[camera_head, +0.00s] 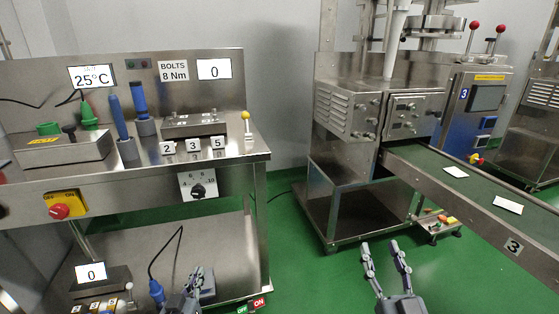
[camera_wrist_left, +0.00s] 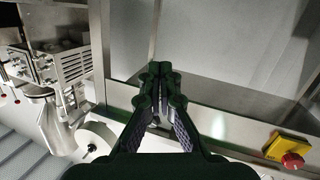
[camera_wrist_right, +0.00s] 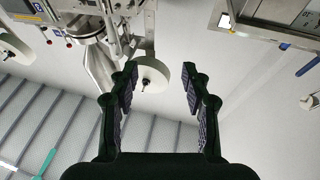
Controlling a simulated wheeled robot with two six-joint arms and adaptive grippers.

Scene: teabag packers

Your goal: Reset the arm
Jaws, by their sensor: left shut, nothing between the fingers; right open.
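My left gripper (camera_head: 188,290) is at the bottom of the head view, in front of the steel workbench. In the left wrist view its fingers (camera_wrist_left: 160,88) are together, shut with nothing between them. My right gripper (camera_head: 384,256) is at the bottom right of the head view, above the green floor, with its fingers apart. In the right wrist view its fingers (camera_wrist_right: 160,82) are spread and empty. Neither gripper touches anything that I can see.
A steel workbench (camera_head: 225,160) with tools stands at left. A red knob (camera_head: 59,211) on a yellow plate is on its front. A packing machine (camera_head: 345,105) and a conveyor (camera_head: 480,190) carrying white teabag packets (camera_head: 508,204) stand at right. Green floor (camera_head: 320,285) lies clear between.

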